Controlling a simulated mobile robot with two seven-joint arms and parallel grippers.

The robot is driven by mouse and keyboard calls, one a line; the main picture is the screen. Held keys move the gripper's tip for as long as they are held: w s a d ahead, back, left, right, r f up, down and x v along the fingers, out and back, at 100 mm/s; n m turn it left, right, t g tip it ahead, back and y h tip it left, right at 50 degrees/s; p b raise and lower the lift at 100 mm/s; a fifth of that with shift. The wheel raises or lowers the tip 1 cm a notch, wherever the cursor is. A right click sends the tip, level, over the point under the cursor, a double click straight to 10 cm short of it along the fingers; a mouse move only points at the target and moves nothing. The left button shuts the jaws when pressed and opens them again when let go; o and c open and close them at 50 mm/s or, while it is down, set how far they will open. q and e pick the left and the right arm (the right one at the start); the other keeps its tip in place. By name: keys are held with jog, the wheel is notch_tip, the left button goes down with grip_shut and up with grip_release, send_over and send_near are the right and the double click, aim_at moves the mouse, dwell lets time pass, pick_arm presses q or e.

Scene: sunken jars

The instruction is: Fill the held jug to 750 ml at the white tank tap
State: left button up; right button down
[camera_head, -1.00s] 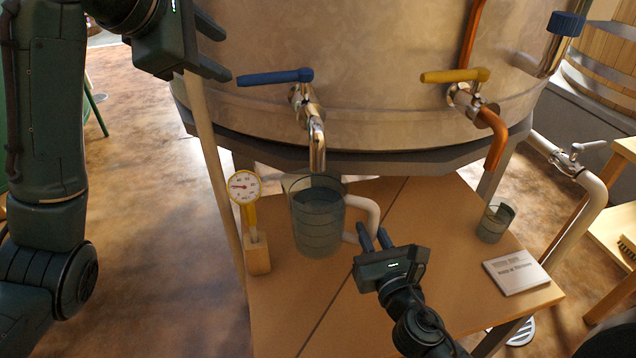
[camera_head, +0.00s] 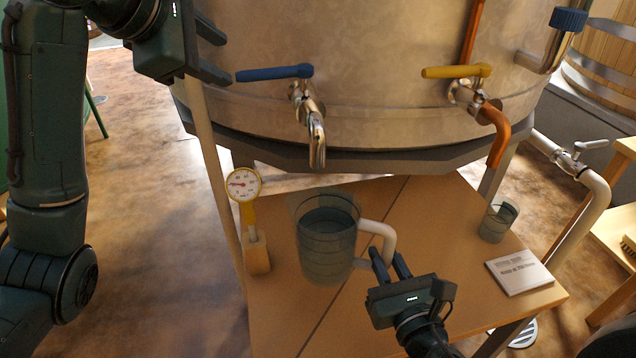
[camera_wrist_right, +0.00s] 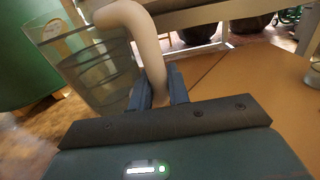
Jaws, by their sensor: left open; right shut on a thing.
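The clear jug (camera_head: 325,248) has a pale handle (camera_head: 384,232) and ring marks; the figures are not readable. It holds liquid to well above half height. My right gripper (camera_head: 388,266) is shut on the handle, which also shows between the fingers in the right wrist view (camera_wrist_right: 150,60). The jug is in front of the blue-handled tap's spout (camera_head: 317,152), no longer right beneath it. No stream shows from it. The blue lever (camera_head: 274,74) points left. My left gripper (camera_head: 212,50) is open, up and left of that lever, apart from it.
A yellow-levered copper tap (camera_head: 468,90) is on the same metal tank (camera_head: 380,60). A white pipe with a grey-levered valve (camera_head: 572,160) stands right. A dial gauge (camera_head: 244,184), a small glass (camera_head: 497,222) and a card (camera_head: 519,271) stand on the wooden table (camera_head: 420,225).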

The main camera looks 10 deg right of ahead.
jog(key=shift+s+b, duration=1.4)
jog(key=shift+s, duration=1.6)
jog(key=shift+s+r+b, duration=0.15)
jog(key=shift+s+b, duration=0.3)
jog(key=shift+s, duration=0.4)
